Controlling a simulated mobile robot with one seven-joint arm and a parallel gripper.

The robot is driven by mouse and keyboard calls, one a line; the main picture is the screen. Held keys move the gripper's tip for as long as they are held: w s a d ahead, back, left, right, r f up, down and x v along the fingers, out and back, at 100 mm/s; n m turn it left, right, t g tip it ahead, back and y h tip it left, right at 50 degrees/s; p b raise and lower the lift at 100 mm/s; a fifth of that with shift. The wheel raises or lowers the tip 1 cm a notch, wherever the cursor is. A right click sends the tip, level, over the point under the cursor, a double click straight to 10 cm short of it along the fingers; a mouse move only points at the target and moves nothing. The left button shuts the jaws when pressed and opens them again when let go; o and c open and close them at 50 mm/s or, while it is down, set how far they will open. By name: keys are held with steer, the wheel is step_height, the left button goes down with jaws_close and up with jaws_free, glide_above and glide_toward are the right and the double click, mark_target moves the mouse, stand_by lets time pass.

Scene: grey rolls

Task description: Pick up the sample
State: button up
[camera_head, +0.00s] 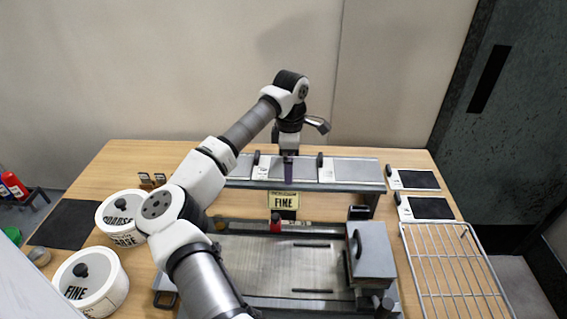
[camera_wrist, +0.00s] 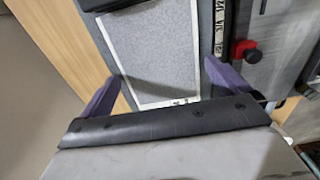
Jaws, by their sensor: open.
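My gripper (camera_head: 288,172) is over the raised rack (camera_head: 335,187) at the back of the table. In the wrist view my gripper (camera_wrist: 160,90) has its two purple fingers wide apart with nothing between them. A grey speckled panel with a white border (camera_wrist: 158,45) lies below and ahead of the fingers. I cannot tell how far apart in height they are. Several such grey panels lie along the rack, one at its right end (camera_head: 355,170). No label names any of them the sample. My arm and gripper hide part of the rack.
White tubs marked COARSE (camera_head: 120,212) and FINE (camera_head: 92,285) stand left. A machine with a flat metal bed (camera_head: 275,262) and grey box (camera_head: 370,255) fills the front. A red knob (camera_head: 276,223) stands by a FINE sign (camera_head: 284,203). A wire rack (camera_head: 450,270) lies right.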

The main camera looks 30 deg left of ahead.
steer(key=shift+f, duration=0.15)
steer(key=c, duration=0.7)
steer(key=shift+c, duration=0.2)
